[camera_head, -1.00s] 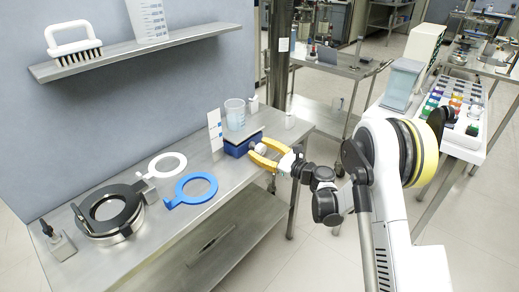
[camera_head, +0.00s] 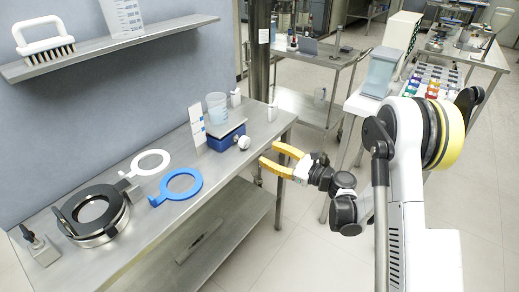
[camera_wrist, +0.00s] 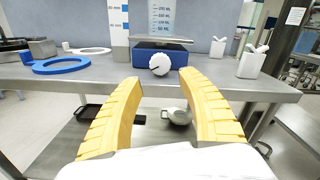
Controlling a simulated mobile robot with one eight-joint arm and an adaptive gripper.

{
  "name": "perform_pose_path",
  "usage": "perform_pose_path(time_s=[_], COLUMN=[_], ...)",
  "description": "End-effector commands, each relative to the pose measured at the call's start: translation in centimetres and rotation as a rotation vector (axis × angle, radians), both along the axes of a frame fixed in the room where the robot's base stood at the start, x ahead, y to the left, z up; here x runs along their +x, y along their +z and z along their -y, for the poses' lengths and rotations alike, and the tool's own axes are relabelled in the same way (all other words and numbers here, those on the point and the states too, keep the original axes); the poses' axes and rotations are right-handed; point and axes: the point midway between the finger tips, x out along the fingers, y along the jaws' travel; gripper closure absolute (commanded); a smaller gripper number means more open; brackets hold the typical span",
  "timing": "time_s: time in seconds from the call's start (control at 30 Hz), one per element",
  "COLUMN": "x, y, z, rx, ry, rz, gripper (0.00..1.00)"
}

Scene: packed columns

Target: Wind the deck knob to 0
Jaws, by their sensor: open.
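The deck knob (camera_head: 244,143) is a white round dial on the front of a small blue box (camera_head: 222,142) at the table's front edge. In the wrist view the knob (camera_wrist: 159,64) faces me, with a small mark on its face too small to read. A grey plate lies on top of the box, and a clear graduated beaker (camera_head: 217,107) stands on it. My gripper (camera_head: 268,156) has yellow curved fingers, open and empty, to the right of the knob and apart from it. In the wrist view the knob shows beyond and between the fingertips (camera_wrist: 165,82).
A white card with blue marks (camera_head: 197,125) stands left of the box. A blue ring (camera_head: 180,185), a white ring (camera_head: 151,162) and a round black clamp device (camera_head: 93,214) lie further left. Small white containers (camera_wrist: 252,62) stand to the right. A lower shelf (camera_head: 228,214) runs beneath the table.

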Motion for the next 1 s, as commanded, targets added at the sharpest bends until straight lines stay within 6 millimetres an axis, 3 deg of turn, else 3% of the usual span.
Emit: perform_pose_path(time_s=[0.3, 0.37, 0.4, 0.73, 1.0], x=[-0.3, -0.3, -0.3, 0.3, 2.6], y=[0.0, 0.0, 0.1, 0.4, -0.2], z=[0.4, 0.4, 0.3, -0.1, -3.3], rx=[0.000, 0.003, 0.015, 0.308, 0.324], ry=[0.001, 0.001, 0.001, 0.001, 0.004], rz=[0.000, -0.004, -0.019, -0.394, -0.417], gripper=[0.53, 0.40, 0.40, 0.40, 0.40])
